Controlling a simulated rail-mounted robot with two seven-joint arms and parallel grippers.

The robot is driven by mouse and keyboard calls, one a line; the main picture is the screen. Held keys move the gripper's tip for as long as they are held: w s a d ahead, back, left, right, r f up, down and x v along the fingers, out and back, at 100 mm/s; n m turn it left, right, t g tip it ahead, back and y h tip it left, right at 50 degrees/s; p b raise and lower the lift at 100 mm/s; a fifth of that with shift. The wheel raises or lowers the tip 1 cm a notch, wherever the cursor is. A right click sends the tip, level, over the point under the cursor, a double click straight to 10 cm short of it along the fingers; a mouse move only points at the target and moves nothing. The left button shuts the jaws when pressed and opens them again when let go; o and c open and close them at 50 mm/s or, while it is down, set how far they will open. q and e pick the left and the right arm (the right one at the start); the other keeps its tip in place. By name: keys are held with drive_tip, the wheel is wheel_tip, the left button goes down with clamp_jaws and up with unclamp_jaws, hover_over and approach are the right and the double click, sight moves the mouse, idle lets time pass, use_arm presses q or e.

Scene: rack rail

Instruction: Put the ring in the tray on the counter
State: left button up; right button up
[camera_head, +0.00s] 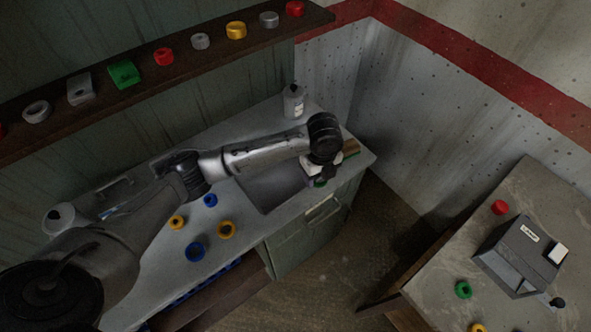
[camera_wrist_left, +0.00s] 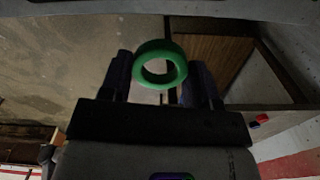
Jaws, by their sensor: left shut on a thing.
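My left arm reaches in from the left over the counter (camera_head: 145,270). Its gripper (camera_head: 318,178) points down near the counter's right front edge. In the left wrist view, the gripper (camera_wrist_left: 162,68) is shut on a green ring (camera_wrist_left: 160,47), whose open hole faces the camera. In the head view only a small bit of the green ring (camera_head: 320,183) shows below the gripper. A grey rectangular recess or shallow tray (camera_head: 272,190) lies in the counter just left of the gripper; I cannot tell which it is. My right gripper is not in view.
A white bottle (camera_head: 293,102) stands at the back. A wall shelf (camera_head: 130,100) holds several parts. A separate table (camera_head: 430,275) at right holds a grey device (camera_head: 520,255).

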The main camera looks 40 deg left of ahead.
use_arm(q)
drive_tip(key=shift+n, duration=0.3)
drive_tip(key=a+f, duration=0.1)
drive_tip(key=a, duration=0.1)
drive_tip(key=a+f, duration=0.1)
drive_tip(key=a, duration=0.1)
drive_tip(key=shift+f+b, duration=0.35)
drive_tip(key=shift+f, duration=0.05)
drive_tip(key=b, duration=0.1)
hover_over(293, 173)
wheel_tip(293, 173, down, 4)
drive_tip(key=shift+f, duration=0.2)
drive_tip(key=shift+f+b, duration=0.45)
drive_tip(key=shift+f, duration=1.6)
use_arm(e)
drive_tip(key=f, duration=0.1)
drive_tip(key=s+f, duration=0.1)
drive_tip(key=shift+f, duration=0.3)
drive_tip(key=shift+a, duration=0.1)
use_arm(q)
drive_tip(key=o, duration=0.9)
drive_tip(key=shift+f, duration=0.1)
drive_tip(key=shift+o, duration=0.2)
